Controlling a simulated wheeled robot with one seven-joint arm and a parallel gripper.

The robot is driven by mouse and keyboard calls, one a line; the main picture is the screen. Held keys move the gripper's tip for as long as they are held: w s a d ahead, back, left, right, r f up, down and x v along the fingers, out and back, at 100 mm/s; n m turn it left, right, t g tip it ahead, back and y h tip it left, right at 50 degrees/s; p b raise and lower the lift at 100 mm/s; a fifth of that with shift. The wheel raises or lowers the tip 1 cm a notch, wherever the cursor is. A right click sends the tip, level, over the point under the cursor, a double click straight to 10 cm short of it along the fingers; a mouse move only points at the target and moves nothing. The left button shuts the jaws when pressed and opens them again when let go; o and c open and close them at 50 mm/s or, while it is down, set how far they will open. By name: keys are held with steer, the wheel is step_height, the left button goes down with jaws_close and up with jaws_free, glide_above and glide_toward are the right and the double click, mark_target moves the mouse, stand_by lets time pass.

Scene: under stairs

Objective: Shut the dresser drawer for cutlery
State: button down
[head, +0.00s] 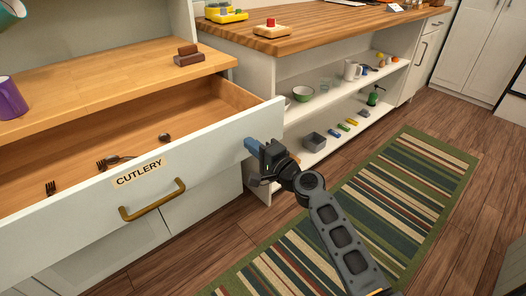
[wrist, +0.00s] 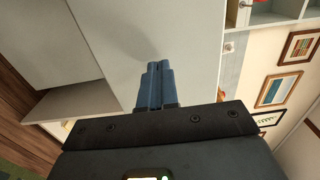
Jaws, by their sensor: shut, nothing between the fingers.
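The cutlery drawer (head: 230,133) is pulled well out of the white dresser in the head view. Its front carries a "CUTLERY" label (head: 138,173) and a brass handle (head: 152,200). Several pieces of dark cutlery (head: 110,162) lie inside. My gripper (head: 250,145) is at the right end of the drawer front, right of the handle, with its blue fingers shut and empty. The fingertips are at or very near the front panel; I cannot tell whether they touch. In the wrist view the shut fingers (wrist: 155,70) point at a pale flat panel (wrist: 185,40).
A purple cup (head: 10,98) and brown blocks (head: 188,56) sit on the dresser top. A wood-topped counter (head: 300,30) with open shelves of small items stands to the right. A striped rug (head: 400,190) lies on the wooden floor.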

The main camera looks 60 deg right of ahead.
steer(key=shift+w+d, duration=0.15)
steer(key=shift+w, duration=0.25)
steer(key=shift+w, duration=0.1)
